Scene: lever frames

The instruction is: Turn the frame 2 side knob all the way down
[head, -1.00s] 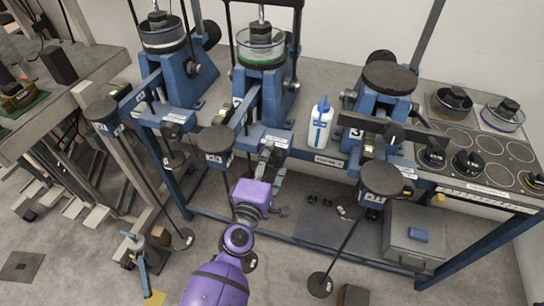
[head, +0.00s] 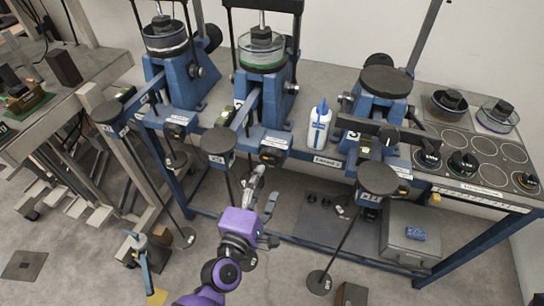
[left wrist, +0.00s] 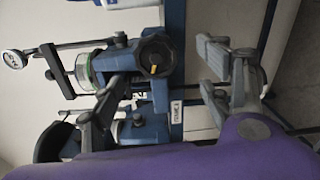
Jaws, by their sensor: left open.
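The middle blue lever frame (head: 270,100) carries a black side knob (head: 271,156) on its front, below a pale label. In the left wrist view the black knob (left wrist: 155,58) shows a yellow mark on its face, with a frame label (left wrist: 176,109) beside it. My left gripper (head: 264,187), on a purple wrist, is just below and in front of the knob, apart from it. Its grey fingers are open and empty; they also show in the left wrist view (left wrist: 212,72), to the right of the knob. My right gripper is not in view.
A white bottle with a blue cap (head: 319,124) stands right of the middle frame. Black lever pads (head: 218,141) and (head: 377,179) stick out in front on either side. A grey box (head: 408,236) sits low at the right.

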